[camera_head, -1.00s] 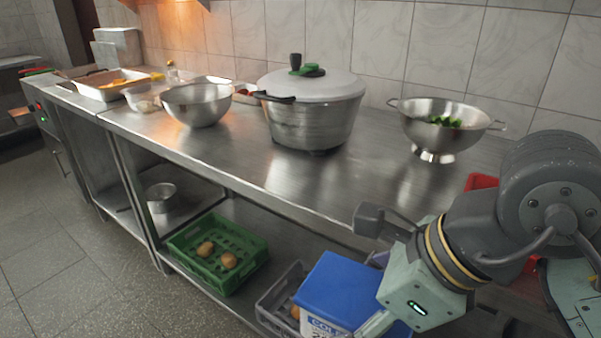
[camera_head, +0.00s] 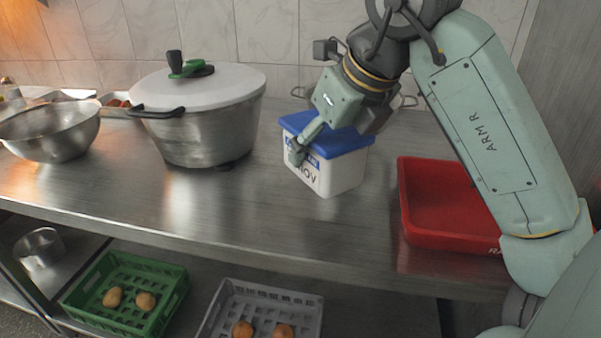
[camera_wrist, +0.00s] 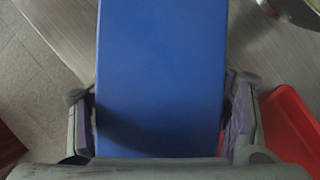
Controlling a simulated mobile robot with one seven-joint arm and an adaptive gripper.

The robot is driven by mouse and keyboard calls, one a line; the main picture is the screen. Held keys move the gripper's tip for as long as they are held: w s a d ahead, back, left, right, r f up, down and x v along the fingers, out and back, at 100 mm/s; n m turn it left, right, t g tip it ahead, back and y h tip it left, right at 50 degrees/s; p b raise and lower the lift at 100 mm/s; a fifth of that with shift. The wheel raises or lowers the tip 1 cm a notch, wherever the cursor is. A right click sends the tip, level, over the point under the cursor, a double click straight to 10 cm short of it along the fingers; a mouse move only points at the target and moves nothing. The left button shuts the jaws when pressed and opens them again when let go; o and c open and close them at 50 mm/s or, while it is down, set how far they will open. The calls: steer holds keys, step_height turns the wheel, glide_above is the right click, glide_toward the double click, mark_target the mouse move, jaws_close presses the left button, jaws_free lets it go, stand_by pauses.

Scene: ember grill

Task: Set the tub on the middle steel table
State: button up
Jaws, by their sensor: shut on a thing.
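The tub (camera_head: 329,178) is a white box with a blue lid and dark lettering on its front. In the head view it is over the steel table (camera_head: 190,215), between the big pot and the red tray. I cannot tell whether its base touches the table top. My gripper (camera_head: 318,140) is shut on the tub from above, with a finger against its front side. In the wrist view the blue lid (camera_wrist: 161,75) fills the middle, with one finger on each side of it. The tub's far side is hidden.
A large lidded pot (camera_head: 207,135) stands left of the tub, and a steel bowl (camera_head: 50,135) farther left. A red tray (camera_head: 440,205) lies to the right. A colander (camera_head: 404,101) is mostly hidden behind my gripper. Green (camera_head: 128,290) and grey (camera_head: 262,310) crates are on the shelf below. Table front is clear.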

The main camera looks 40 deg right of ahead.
mark_target(353, 142)
step_height(353, 142, down, 7)
steer(key=shift+f+p, duration=0.2)
steer(key=shift+p, duration=0.15)
steer(key=shift+f, duration=0.1)
steer(key=o, duration=1.7)
steer(key=b+v, duration=0.1)
steer(key=v, duration=1.1)
steer(key=shift+b, duration=0.3)
